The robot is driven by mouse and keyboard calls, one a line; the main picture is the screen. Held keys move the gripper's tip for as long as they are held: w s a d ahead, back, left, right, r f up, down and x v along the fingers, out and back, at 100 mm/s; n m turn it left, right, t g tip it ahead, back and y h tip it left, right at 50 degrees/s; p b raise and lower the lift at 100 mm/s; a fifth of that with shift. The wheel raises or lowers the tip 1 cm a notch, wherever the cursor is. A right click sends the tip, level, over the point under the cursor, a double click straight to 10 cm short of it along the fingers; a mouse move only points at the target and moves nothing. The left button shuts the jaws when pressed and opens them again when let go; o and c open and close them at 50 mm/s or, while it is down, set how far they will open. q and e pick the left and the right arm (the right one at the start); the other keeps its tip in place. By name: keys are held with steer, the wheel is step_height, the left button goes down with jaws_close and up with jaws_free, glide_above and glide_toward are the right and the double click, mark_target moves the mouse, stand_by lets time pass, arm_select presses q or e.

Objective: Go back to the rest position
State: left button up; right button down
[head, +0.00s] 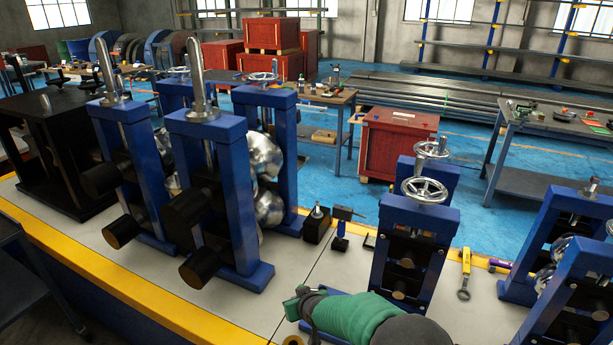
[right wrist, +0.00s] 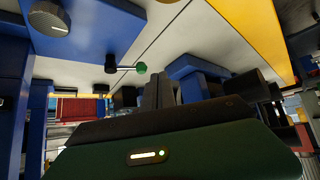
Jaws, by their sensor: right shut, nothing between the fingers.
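My right arm, with a green sleeve, comes in at the bottom middle of the head view. Its right gripper (head: 299,304) points left, low over the pale bench top. In the right wrist view, the two dark fingers of this gripper (right wrist: 161,91) stand close together, shut with nothing between them. My left gripper is not in view. A blue roller stand (head: 434,216) with a handwheel stands beyond and to the right of my right arm. In the wrist view, a lever with a green knob (right wrist: 140,68) shows near the fingertips.
Tall blue roller stands (head: 235,180) stand at the left. A black block (head: 316,227) and a hammer-like tool (head: 341,228) stand mid-bench. A yellow-handled wrench (head: 465,272) lies at the right, near more blue stands (head: 557,235). Bare bench top (head: 285,275) lies left of my gripper.

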steer(key=s+d+r+m+g+h+p, duration=0.1)
steer(key=s+d+r, duration=0.2)
steer(key=s+d, duration=0.45)
steer(key=s+d+r+m+g+h+p, duration=0.15)
steer(key=s+d+r, duration=0.25)
steer(key=s+d, duration=0.4)
steer(key=s+d+m+g, duration=0.1)
steer(key=s+d, duration=0.3)
steer(key=s, duration=0.4)
steer(key=s+d+m+g+h, duration=0.1)
steer(key=s+d, duration=0.3)
steer(key=s, duration=0.4)
steer(key=shift+d+r+g+p, duration=0.3)
steer(key=shift+r+g, duration=0.15)
steer(key=shift+g, duration=0.1)
steer(key=shift+d, duration=0.3)
steer(key=shift+a, duration=0.25)
steer(key=shift+d, duration=0.15)
